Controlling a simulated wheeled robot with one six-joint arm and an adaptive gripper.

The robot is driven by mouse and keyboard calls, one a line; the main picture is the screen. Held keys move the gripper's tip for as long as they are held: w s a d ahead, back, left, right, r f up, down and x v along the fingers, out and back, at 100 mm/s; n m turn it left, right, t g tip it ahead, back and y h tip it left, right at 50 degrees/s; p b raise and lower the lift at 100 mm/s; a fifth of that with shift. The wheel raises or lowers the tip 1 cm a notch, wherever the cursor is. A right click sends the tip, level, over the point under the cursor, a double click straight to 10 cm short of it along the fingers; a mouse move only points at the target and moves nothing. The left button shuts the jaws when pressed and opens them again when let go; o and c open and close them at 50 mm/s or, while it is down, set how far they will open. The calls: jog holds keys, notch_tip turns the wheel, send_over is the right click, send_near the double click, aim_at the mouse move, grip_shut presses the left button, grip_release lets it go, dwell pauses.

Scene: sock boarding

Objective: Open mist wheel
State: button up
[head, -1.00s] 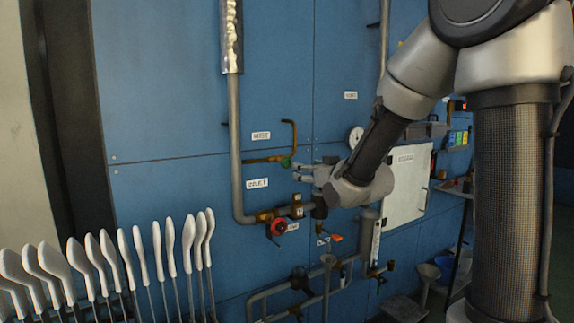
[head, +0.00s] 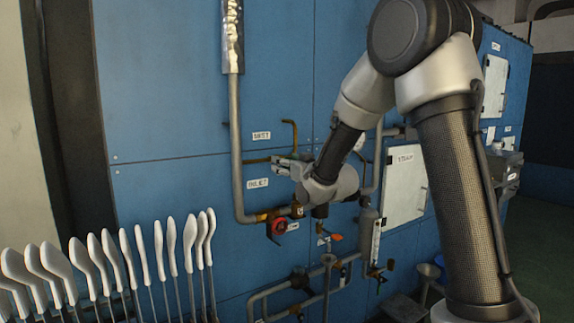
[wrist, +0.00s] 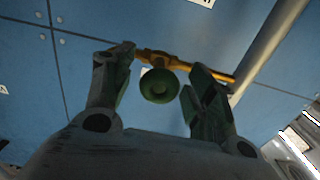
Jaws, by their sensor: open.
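A small green round wheel (wrist: 159,86) sits on a brass pipe fitting (wrist: 165,61) in the wrist view. It shows between the two fingers of my gripper (wrist: 157,70), with gaps visible on both sides. I cannot tell how far it is from the fingertips in depth. In the head view my gripper (head: 280,164) is at the blue wall, at the brass pipe (head: 256,161), and covers the green wheel. A small white label (head: 261,135) is above this pipe and another (head: 258,183) is below it.
A red wheel (head: 279,226) is on the lower pipe under my gripper. A grey vertical pipe (head: 236,140) runs to its left. White sock forms (head: 140,262) stand in a row at lower left. A white cabinet door (head: 404,185) is to the right.

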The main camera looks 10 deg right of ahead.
jog(key=c, duration=1)
jog(key=shift+c, duration=0.2)
jog(key=n, duration=0.4)
jog(key=shift+n, duration=0.4)
jog(key=n, duration=0.4)
jog(key=shift+n, duration=0.3)
jog(key=n, duration=1.3)
jog(key=shift+n, duration=0.4)
